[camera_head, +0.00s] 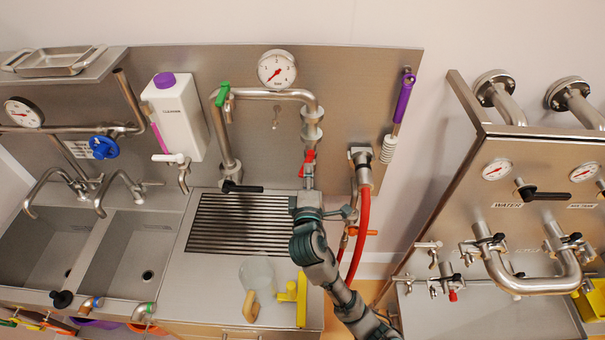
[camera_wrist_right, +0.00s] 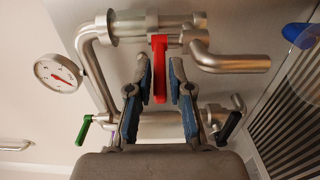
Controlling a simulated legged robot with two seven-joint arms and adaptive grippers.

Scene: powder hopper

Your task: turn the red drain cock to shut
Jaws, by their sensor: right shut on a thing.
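The red drain cock (camera_head: 308,161) is a small red lever on the steel pipe with the collars, below the round gauge and right of the drain grate. In the right wrist view the red lever (camera_wrist_right: 159,70) lies between the two blue-padded fingers and points down the picture toward the palm. The fingers hide little of the lever there. My left gripper is not in view.
A green-handled valve (camera_head: 222,95) and a black lever (camera_head: 242,188) sit left of the red cock. A red hose (camera_head: 363,220) hangs close on the right.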

